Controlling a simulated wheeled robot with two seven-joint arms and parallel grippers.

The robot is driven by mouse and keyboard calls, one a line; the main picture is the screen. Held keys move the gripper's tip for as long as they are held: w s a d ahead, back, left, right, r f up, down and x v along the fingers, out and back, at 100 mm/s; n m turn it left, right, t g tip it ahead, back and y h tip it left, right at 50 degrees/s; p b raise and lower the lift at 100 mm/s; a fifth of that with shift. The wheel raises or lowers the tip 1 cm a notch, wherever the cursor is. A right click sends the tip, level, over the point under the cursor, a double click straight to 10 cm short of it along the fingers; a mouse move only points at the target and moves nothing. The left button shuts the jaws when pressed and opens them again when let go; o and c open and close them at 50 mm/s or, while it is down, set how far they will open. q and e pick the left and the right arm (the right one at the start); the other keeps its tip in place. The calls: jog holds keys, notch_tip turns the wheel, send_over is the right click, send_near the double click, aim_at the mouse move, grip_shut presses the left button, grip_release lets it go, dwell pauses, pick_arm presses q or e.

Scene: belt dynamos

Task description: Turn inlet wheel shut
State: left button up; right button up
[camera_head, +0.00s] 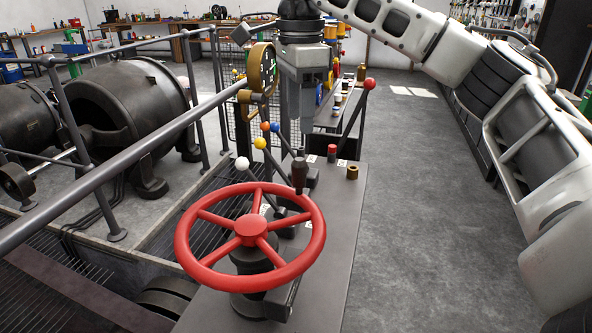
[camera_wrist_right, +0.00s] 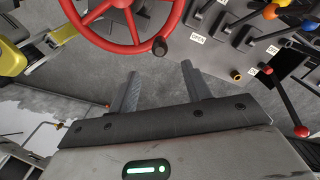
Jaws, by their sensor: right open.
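The red inlet wheel (camera_head: 250,229) has several spokes and sits on a dark hub above the grey console in the head view. A dark upright knob (camera_head: 299,175) stands at its far right rim. In the right wrist view the wheel (camera_wrist_right: 128,22) is at the top, cut off by the edge, with the knob (camera_wrist_right: 160,46) on its rim. My right gripper (camera_head: 303,112) points down above the console, beyond the wheel and apart from it. Its two fingers (camera_wrist_right: 160,88) are spread with nothing between them. My left gripper is not in view.
Levers with white, yellow, orange and blue balls (camera_head: 260,143) stand behind the wheel. A red-ball lever (camera_head: 369,84) and a brass gauge (camera_head: 262,67) rise near my right gripper. A railing (camera_head: 130,160) runs along the left. The floor at right is clear.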

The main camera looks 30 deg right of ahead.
aim_at(299, 159)
notch_tip(299, 159, down, 12)
jog(key=shift+r, duration=0.25)
grip_shut()
